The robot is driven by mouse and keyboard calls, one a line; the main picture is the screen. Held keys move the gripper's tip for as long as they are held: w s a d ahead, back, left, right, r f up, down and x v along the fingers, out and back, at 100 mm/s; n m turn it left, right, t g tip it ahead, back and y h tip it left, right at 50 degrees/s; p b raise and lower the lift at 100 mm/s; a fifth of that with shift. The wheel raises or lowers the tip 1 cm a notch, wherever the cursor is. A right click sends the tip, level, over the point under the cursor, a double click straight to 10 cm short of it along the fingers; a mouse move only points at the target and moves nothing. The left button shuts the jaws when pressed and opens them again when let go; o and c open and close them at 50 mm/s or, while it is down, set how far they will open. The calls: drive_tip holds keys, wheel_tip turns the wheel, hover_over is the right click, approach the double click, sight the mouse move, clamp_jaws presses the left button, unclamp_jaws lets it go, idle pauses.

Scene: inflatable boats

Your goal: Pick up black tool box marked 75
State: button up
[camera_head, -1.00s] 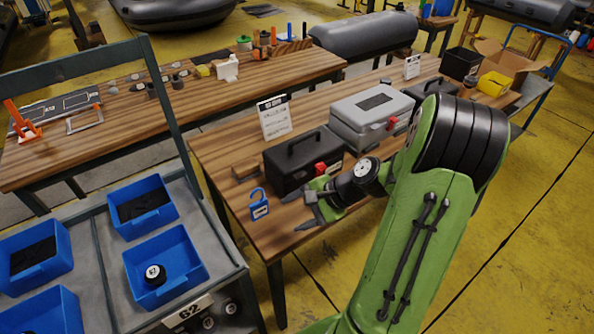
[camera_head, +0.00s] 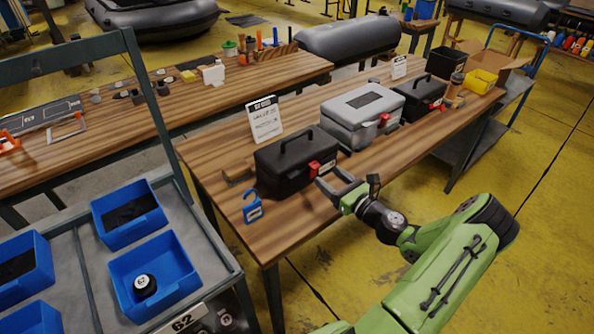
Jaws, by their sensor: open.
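A black tool box (camera_head: 288,168) with a raised top handle and a red latch stands upright at the near-left part of the wooden table (camera_head: 305,222). A second black tool box (camera_head: 421,101), also with a red latch, stands farther right beyond the grey case. I cannot read a 75 on either box. My gripper (camera_head: 334,184) is open and empty, just right of the nearer black box's front, with its fingers pointing towards the box. I cannot tell whether a finger touches the box.
A grey case (camera_head: 362,114) stands between the two black boxes. A white sign (camera_head: 265,119) stands behind the nearer box, and a blue padlock-shaped tag (camera_head: 252,207) is at its left front. A rack with blue bins (camera_head: 155,272) stands at the lower left. Yellow floor is clear at right.

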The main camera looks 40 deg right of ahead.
sight(318, 168)
drive_tip(key=w+b, duration=0.1)
drive_tip(key=w, duration=0.4)
drive_tip(key=shift+w+r, duration=0.15)
drive_tip(key=shift+w, duration=0.2)
drive_tip(key=shift+s, duration=0.1)
drive_tip(key=shift+c, duration=0.3)
clamp_jaws()
drive_tip(key=shift+r, duration=0.1)
